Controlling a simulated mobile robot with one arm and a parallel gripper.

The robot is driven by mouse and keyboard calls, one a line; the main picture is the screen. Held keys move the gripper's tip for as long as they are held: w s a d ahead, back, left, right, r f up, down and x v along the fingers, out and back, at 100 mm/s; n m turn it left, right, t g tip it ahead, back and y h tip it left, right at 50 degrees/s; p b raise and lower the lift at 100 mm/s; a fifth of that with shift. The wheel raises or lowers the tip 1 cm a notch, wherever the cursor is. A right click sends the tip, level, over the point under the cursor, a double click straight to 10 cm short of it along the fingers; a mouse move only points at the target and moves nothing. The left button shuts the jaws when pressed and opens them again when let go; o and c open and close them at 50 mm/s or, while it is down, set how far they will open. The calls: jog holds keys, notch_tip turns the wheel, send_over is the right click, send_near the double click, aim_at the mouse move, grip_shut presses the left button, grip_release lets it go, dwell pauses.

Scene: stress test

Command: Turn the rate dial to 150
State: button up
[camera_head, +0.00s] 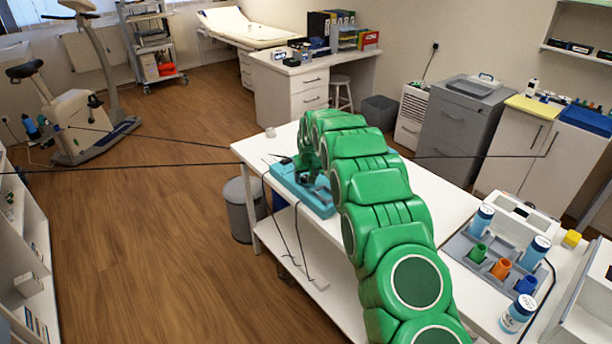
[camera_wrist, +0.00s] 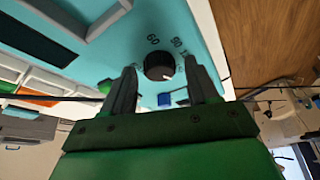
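The rate dial (camera_wrist: 159,66) is a round black knob on a teal panel (camera_wrist: 205,30) in the wrist view. Printed numbers stand around it; I read 60 and what looks like 90, and the others are blurred or hidden. I cannot tell where its pointer stands. My gripper (camera_wrist: 160,68) is open, with one finger on each side of the knob and gaps between. I cannot tell whether the tips are level with it. In the head view the teal device (camera_head: 319,205) lies on the white table; my green arm partly hides it and the dial.
The white table (camera_head: 250,150) also bears a grey tray (camera_head: 463,246) with bottles and coloured cups, and a white device (camera_head: 518,222), at the right. A dark cable (camera_head: 296,238) hangs over the front edge. The wooden floor at left is open.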

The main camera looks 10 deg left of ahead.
jog(key=shift+r, duration=0.1)
jog(key=v, duration=0.6)
jog(key=shift+s+r, duration=0.15)
jog(key=shift+r, duration=0.2)
jog(key=shift+s+d+r, duration=0.1)
jog(key=shift+s+r, duration=0.1)
jog(key=shift+r, duration=0.2)
